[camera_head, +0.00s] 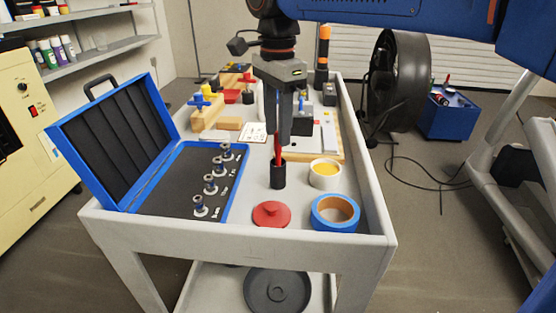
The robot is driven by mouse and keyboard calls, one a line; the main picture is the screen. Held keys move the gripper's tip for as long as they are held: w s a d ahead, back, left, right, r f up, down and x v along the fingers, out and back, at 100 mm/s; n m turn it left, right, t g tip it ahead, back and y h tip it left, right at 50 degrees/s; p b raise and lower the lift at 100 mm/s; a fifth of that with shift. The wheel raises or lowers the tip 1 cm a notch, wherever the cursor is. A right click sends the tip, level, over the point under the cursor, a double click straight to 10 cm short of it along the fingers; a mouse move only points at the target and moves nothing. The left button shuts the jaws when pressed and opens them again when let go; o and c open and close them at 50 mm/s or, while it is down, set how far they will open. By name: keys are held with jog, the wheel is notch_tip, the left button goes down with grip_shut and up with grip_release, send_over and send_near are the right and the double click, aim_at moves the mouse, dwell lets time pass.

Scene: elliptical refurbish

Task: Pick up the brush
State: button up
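The brush (278,150) has a thin red handle and stands upright in a small black cup (278,176) on the cart. The lower end of the brush is hidden inside the cup. My gripper (284,132) points straight down over the cup, its dark fingers alongside the upper part of the red handle. The fingers overlap the handle in this view, so I cannot tell whether they are closed on it or only around or beside it.
An open blue case (228,200) with several metal bits is left of the cup. A yellow-filled white container (325,174), blue tape roll (335,213) and red lid (271,214) stand nearby. The cart (240,237) has raised sides. Blocks and tools crowd its far end.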

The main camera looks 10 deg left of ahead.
aim_at(278, 153)
jog(key=shift+d+f, duration=0.1)
jog(key=shift+f, duration=2.6)
grip_shut()
